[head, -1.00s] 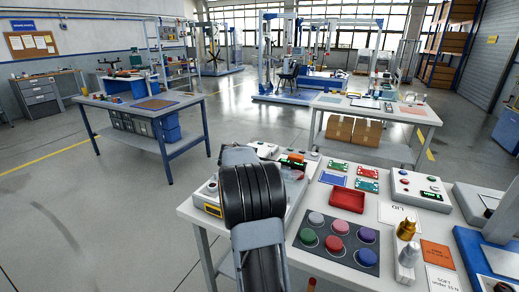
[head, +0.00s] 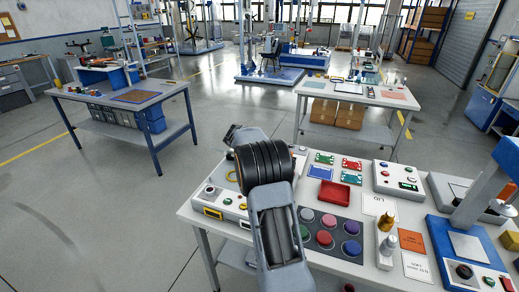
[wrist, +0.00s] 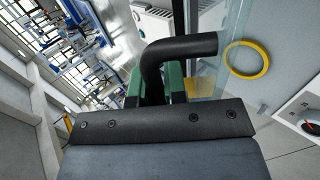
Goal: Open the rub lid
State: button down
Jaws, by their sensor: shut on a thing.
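In the wrist view, my gripper (wrist: 174,82) shows two green fingers, partly hidden behind its dark plate. They are shut on a thick black bent handle (wrist: 182,46), which runs between them and turns right. A clear panel (wrist: 211,72), seemingly the lid, stands beside the handle; its hinge and full outline are hidden. A yellow ring (wrist: 246,58) lies right of the panel. In the head view, the grey tester (head: 222,211) sits at the bench's left end, with my arm across its right part. My fingers are hidden there.
On the bench, right of my arm, are a dark mat (head: 328,234) with several coloured pucks, a red tray (head: 329,195) and a button box (head: 396,178). A blue press stand (head: 455,258) stands at the right. Open floor lies left of the bench.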

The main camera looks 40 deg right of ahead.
jog(key=shift+w, duration=0.1)
dwell(0.4)
jog(key=c, duration=1.4)
grip_release()
jog(key=shift+d, duration=0.1)
jog(key=shift+c, duration=0.2)
jog(key=shift+r, duration=0.1)
jog(key=b+v, duration=0.2)
jog(key=v, duration=1.1)
jog(key=shift+a+r+b, duration=0.25)
jog(key=shift+a+b, duration=0.05)
jog(key=shift+b, duration=0.1)
